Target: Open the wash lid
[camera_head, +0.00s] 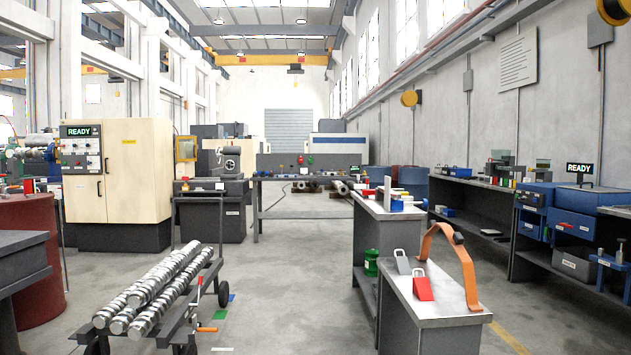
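No lid labelled as a wash lid can be made out, and I cannot tell which thing it belongs to. Blue box-like units (578,228) stand on the bench along the right wall, under a small black display (579,168) reading READY. A cream machine cabinet (118,170) at the left, with a shut-looking front and a vertical handle, has another READY panel (80,131). Neither of my grippers is in view.
A cart with several ribbed metal shafts (160,285) stands front left. A dark red barrel (30,250) is at the left edge. A grey-topped bench (435,300) with an orange curved strap (466,262) stands front right. The central floor (295,270) is clear.

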